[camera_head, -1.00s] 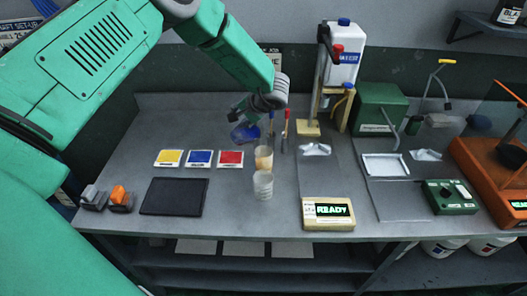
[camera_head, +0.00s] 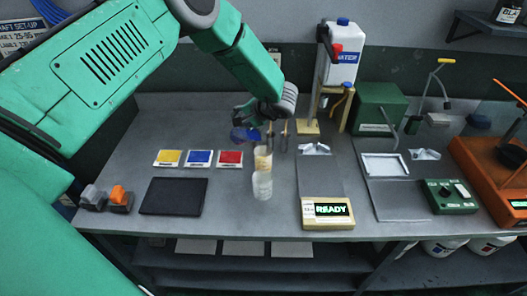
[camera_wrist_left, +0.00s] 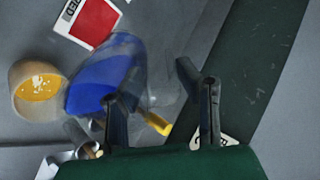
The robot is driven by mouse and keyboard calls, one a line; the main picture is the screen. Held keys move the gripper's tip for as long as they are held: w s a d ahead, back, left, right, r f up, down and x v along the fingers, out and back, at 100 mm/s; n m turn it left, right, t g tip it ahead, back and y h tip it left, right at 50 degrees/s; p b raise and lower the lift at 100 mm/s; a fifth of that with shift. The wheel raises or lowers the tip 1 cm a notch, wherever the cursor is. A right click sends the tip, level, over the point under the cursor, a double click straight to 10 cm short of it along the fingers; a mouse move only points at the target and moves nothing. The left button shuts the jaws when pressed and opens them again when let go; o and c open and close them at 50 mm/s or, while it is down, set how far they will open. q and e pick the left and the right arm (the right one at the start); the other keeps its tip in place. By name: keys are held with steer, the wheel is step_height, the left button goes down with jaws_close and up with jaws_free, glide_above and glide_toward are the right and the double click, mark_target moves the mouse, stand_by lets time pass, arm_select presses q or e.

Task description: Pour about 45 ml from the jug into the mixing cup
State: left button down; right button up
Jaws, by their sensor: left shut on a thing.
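My left gripper (camera_head: 277,112) reaches over the middle of the bench and is shut on the jug (camera_head: 245,134), a clear vessel holding blue liquid. In the left wrist view, the jug (camera_wrist_left: 105,75) lies across the fingers (camera_wrist_left: 163,115), tilted, with its blue liquid toward the left. A tan cup (camera_head: 263,160), probably the mixing cup, stands just below the jug in the head view. The wrist view shows a cup (camera_wrist_left: 22,92) with yellow-orange contents to the jug's left. No falling stream is visible. My right gripper is not in view.
A pale translucent cup (camera_head: 262,186) stands in front of the tan one. Yellow, blue and red cards (camera_head: 200,158) and a black mat (camera_head: 173,196) lie left. A scale reading READY (camera_head: 328,212) stands right. Upright tools (camera_head: 284,137) are close behind the gripper.

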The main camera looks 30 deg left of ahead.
arm_select(q)
steer(key=shift+d, duration=0.1)
steer(key=shift+d+f+y+b, duration=0.1)
steer(key=shift+d+y+b, duration=0.05)
steer(key=shift+y+b, duration=0.45)
steer(key=shift+d+r+y+b, duration=0.35)
steer(key=shift+r+y+b, duration=0.15)
steer(key=shift+y+b, duration=0.35)
stand_by(2.1)
steer(key=h+p, duration=0.1)
steer(key=a+h+p, duration=0.1)
steer(key=p, duration=0.1)
steer(key=shift+r+h+p, duration=0.1)
steer(key=shift+h+p, duration=0.15)
steer(key=shift+p, duration=0.05)
steer(key=shift+a+f+h, duration=0.2)
steer(key=shift+h, duration=0.3)
steer(key=shift+a+f+b, duration=0.15)
steer(key=shift+b, duration=0.15)
steer(key=shift+f, duration=0.1)
steer(key=shift+d, duration=0.25)
steer(key=shift+a, duration=0.15)
